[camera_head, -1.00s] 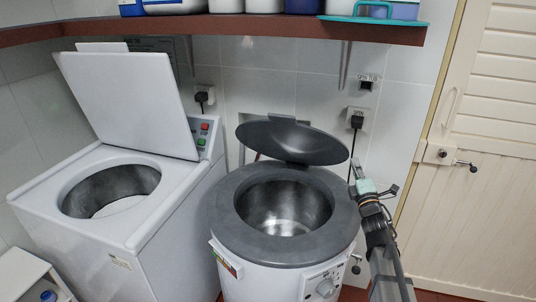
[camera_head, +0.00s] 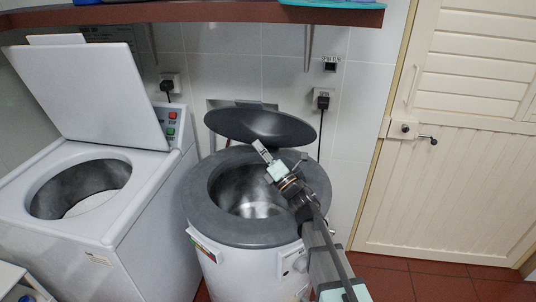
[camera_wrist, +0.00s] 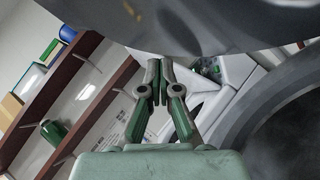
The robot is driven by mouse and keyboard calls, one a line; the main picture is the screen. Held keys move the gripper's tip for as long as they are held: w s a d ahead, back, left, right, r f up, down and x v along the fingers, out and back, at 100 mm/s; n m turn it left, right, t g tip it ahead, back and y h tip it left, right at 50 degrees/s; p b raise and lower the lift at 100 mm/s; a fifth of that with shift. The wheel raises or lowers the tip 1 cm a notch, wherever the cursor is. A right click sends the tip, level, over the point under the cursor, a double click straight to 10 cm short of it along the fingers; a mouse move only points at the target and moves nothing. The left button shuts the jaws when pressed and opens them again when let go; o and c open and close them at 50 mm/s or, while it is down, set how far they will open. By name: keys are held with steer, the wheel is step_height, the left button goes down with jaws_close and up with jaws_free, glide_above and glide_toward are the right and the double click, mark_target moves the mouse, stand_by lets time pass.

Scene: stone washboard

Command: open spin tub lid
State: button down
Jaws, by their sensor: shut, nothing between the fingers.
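The spin tub (camera_head: 203,230) is a white round machine with a dark grey top ring and a steel-lined opening. Its dark grey lid (camera_head: 262,127) is raised and tilted back at the rear of the ring, with the opening uncovered.
A white washing machine (camera_head: 150,215) with its lid propped up stands to the left. A brown shelf (camera_head: 220,13) with containers runs above. A cream door (camera_head: 455,190) is at the right, with clear red floor (camera_head: 400,283) before it.

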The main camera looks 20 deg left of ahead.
mark_target(250, 120)
steer(key=shift+w+a+r+p, duration=0.45)
steer(key=shift+w+r, duration=0.2)
steer(key=shift+w, duration=0.05)
steer(key=shift+w+a+r+p, duration=0.4)
steer(key=shift+w+r+p, duration=0.05)
steer(key=shift+w+r, duration=0.3)
steer(key=shift+w+a+r+p, duration=0.45)
steer(key=shift+w+r, duration=0.15)
steer(key=shift+w, duration=0.1)
